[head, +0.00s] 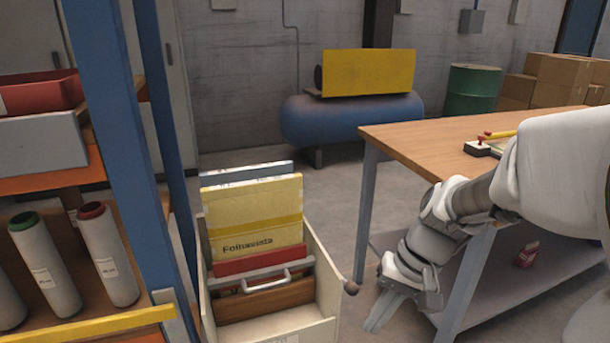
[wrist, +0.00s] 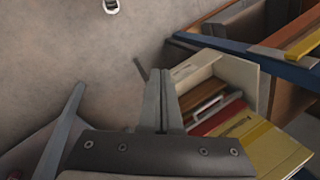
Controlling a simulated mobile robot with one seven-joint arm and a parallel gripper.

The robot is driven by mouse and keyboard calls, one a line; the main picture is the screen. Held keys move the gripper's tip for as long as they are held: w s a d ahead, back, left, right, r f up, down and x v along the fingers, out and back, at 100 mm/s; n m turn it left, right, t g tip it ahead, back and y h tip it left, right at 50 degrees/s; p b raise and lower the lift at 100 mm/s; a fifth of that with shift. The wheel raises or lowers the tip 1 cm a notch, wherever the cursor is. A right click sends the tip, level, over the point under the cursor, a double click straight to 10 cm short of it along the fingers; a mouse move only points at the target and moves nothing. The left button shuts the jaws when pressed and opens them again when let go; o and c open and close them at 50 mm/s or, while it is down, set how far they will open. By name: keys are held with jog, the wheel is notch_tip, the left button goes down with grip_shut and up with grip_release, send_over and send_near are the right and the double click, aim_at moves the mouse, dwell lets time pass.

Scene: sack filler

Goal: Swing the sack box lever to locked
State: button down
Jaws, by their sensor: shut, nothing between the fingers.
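The sack box (head: 325,262) is a cream open-topped box on the floor, left of the workbench in the head view. It holds upright folders and a case with a pale handle. A brown ball knob (head: 350,287) shows at its right side, likely the lever's end; most of the lever is hidden. My gripper (head: 374,318) is shut and empty, pointing down a little right of and below the knob, apart from it in the picture. In the wrist view the shut fingers (wrist: 165,85) stand left of the box (wrist: 238,70). A thin dark rod (wrist: 141,74) shows beside the fingertips; contact is unclear.
A blue-framed shelf (head: 115,130) with rolls and a red bin stands close on the left. A wooden workbench (head: 440,137) with a lower shelf is on the right, close to my arm. A blue tank (head: 350,118) is behind. Open floor lies between the box and the tank.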

jog(key=w+d+f+m+t+y+p, duration=0.2)
jog(key=f+m+t+p, duration=0.1)
jog(key=f+m+t, duration=0.5)
jog(key=w+d+f+m+t+y+p, duration=0.2)
jog(key=f+m+t+p, duration=0.1)
jog(key=f+m+t, duration=0.45)
jog(key=w+d+f+m+t+y+p, duration=0.1)
jog(key=w+d+f+m+t+p, duration=0.3)
jog(key=f+m, duration=0.6)
jog(key=w+a+r+b, duration=0.2)
jog(key=w+a+r, duration=0.4)
jog(key=w+r, duration=0.2)
jog(key=shift+m+t+b, duration=0.4)
jog(key=shift+m+t, duration=0.05)
jog(key=shift+w+r, duration=0.1)
jog(key=shift+r, duration=0.1)
